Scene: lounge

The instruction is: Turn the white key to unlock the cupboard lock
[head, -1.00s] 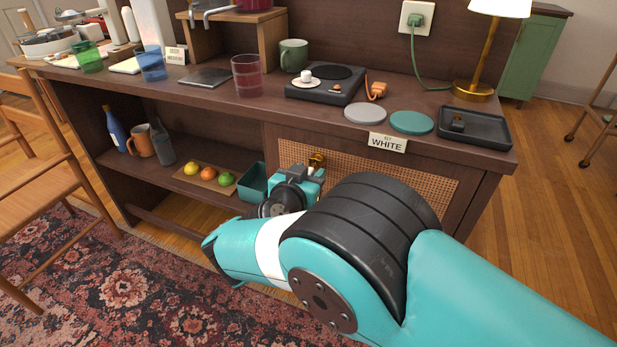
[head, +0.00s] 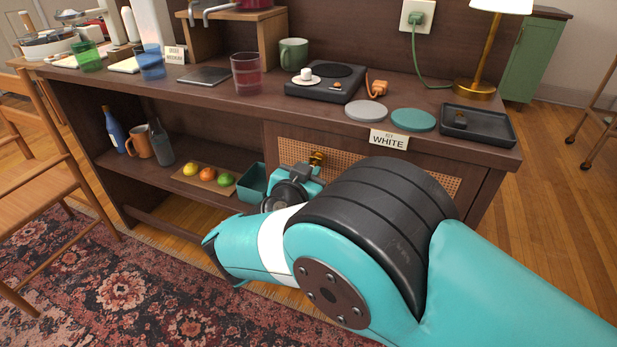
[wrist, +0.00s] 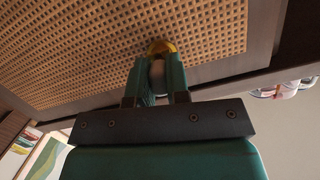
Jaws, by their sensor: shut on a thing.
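The cupboard lock (head: 318,158) is a brass fitting on the woven cane cupboard door (head: 395,178). In the wrist view the round brass lock (wrist: 161,46) sits straight ahead of the fingers. My gripper (head: 306,174) is at the lock, partly hidden behind my own arm in the head view. In the wrist view my gripper (wrist: 158,75) is shut on the white key (wrist: 157,71). Only a small pale part of the key shows between the fingers, in front of the lock. How far the key is turned cannot be told.
A sign reading "KEY WHITE" (head: 389,140) hangs on the counter edge above the door. A teal bin (head: 252,182) stands left of my gripper on the low shelf, beside a board with fruit (head: 207,178). A dark tray (head: 478,125) and coasters (head: 413,120) lie on the counter.

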